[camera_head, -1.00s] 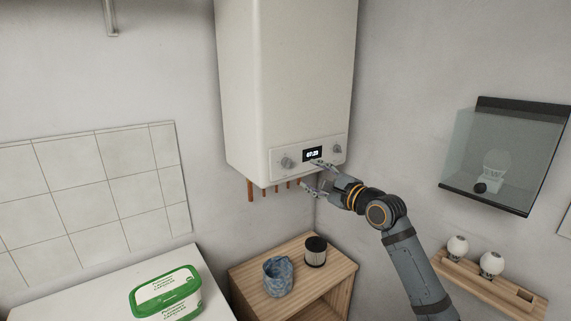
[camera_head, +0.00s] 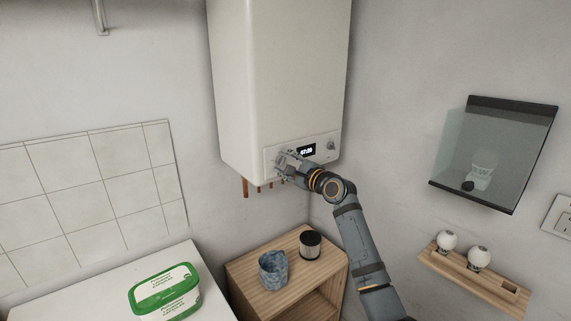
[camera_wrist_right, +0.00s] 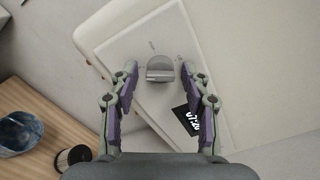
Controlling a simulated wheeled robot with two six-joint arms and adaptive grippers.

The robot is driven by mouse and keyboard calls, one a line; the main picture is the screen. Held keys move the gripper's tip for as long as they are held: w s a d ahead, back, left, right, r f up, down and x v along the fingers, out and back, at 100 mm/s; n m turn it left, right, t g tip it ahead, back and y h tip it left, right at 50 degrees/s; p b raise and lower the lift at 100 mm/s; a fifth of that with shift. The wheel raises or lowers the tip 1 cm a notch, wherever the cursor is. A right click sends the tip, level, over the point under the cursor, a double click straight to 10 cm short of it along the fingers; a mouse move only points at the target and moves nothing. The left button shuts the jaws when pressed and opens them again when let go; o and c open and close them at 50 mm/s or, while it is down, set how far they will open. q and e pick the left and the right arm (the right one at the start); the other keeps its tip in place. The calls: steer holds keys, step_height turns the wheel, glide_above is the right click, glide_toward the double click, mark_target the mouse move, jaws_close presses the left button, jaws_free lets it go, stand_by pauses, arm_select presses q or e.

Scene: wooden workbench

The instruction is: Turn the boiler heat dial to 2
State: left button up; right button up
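The white boiler (camera_head: 280,80) hangs on the wall in the head view. Its front panel has a small dark display (camera_head: 306,150), a right knob (camera_head: 331,146) and a left dial behind my gripper. In the right wrist view the grey dial (camera_wrist_right: 160,68) sits ahead, between and slightly beyond the fingertips, with small marks around it too faint to read. The display (camera_wrist_right: 188,120) shows at lower right there. My right gripper (camera_wrist_right: 158,72) is open, its fingers apart on either side of the dial; I cannot tell whether they touch it. My left gripper is not in view.
Copper pipes (camera_head: 246,187) hang under the boiler. Below, a wooden shelf unit (camera_head: 239,268) holds a blue patterned cup (camera_head: 273,270) and a dark cylinder (camera_head: 310,244). A glass-fronted box (camera_head: 490,150) and a small wooden wall shelf (camera_head: 470,279) are at right.

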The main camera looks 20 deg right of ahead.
jaws_close()
steer(key=shift+n, duration=0.3)
steer(key=shift+n+b, duration=2.4)
steer(key=shift+n, duration=4.1)
